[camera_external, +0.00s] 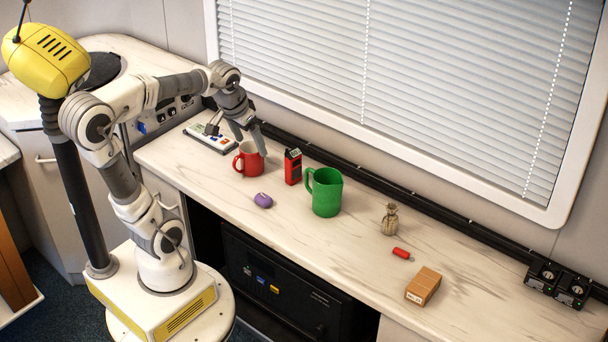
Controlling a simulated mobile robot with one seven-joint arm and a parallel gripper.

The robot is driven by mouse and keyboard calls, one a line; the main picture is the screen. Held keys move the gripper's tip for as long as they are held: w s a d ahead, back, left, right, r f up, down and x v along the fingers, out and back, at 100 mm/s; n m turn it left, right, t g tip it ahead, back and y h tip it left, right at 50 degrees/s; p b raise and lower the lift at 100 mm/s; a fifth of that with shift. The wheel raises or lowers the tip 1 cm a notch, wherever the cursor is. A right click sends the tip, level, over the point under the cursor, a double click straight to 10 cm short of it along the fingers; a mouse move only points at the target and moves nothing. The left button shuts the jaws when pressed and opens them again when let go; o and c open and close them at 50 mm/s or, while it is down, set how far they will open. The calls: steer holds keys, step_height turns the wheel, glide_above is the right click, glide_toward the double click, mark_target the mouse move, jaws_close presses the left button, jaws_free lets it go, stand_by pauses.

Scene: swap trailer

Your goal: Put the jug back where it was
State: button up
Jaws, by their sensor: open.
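A green jug (326,193) stands upright on the white marbled counter (370,265), around its middle, with its handle toward the left. My gripper (236,143) is open, with its fingers pointing down, at the left part of the counter. It is above or just behind the red mug (249,161), well to the left of the jug. One finger overlaps the mug in the view, and I cannot tell whether it touches. Nothing shows between the fingers.
A red device (293,167) stands between mug and jug. A purple item (263,200) lies in front. A power strip (210,138) is at left. A small sack (390,219), red cylinder (402,254) and cardboard box (423,286) are right. A black rail (450,228) runs behind.

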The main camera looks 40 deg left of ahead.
steer(key=s+f+t, duration=0.1)
steer(key=s, duration=0.7)
steer(key=shift+s+n+h, duration=0.2)
steer(key=shift+n+h, duration=0.1)
steer(key=shift+d, duration=0.1)
step_height(320, 180, up, 10)
steer(key=p, duration=1)
